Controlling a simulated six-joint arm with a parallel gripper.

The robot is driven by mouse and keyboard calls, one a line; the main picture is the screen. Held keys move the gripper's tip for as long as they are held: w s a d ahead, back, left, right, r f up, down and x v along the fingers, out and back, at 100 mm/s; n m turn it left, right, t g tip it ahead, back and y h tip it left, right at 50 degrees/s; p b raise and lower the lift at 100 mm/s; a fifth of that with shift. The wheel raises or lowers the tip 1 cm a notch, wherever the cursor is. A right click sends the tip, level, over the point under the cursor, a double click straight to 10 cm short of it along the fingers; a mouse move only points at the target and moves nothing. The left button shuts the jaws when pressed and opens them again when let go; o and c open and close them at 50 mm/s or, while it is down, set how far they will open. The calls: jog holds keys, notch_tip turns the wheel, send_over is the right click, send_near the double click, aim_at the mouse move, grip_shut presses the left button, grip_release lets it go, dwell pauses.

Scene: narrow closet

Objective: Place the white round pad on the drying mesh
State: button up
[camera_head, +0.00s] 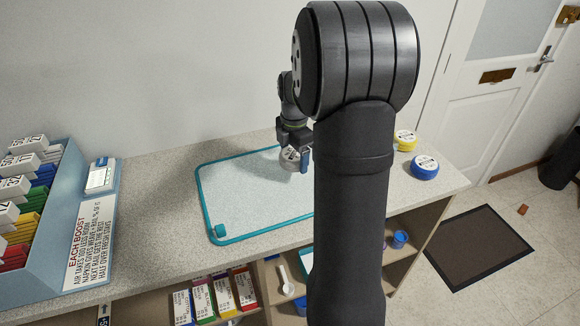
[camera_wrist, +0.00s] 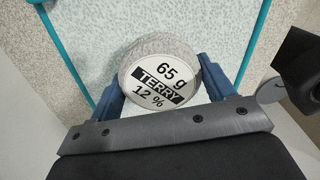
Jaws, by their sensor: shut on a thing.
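The white round pad (camera_wrist: 158,72) is between the blue fingers of my gripper (camera_wrist: 160,88) in the wrist view; its label reads "65 g TERRY 12 %". In the head view the pad (camera_head: 290,158) is in my gripper (camera_head: 296,160), over the right part of the drying mesh. The drying mesh (camera_head: 245,190) is a pale sheet in a teal frame lying on the counter. My gripper is shut on the pad. I cannot tell whether the pad touches the mesh. My arm hides the mesh's right end.
A yellow pad (camera_head: 405,138) and a blue pad (camera_head: 424,168) sit on the counter at right. A blue rack (camera_head: 70,165) of labelled blocks stands at left, with a small display device (camera_head: 101,176) beside it. Shelves below the counter hold coloured boxes (camera_head: 222,294). The mesh's left part is clear.

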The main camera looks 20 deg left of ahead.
aim_at(291, 176)
jog(key=shift+a+f, duration=0.35)
jog(key=shift+a, duration=0.15)
jog(key=shift+f, duration=1.95)
jog(key=shift+f, duration=0.15)
jog(key=o, duration=1)
notch_tip(291, 176, up, 12)
jog(key=shift+r, duration=0.2)
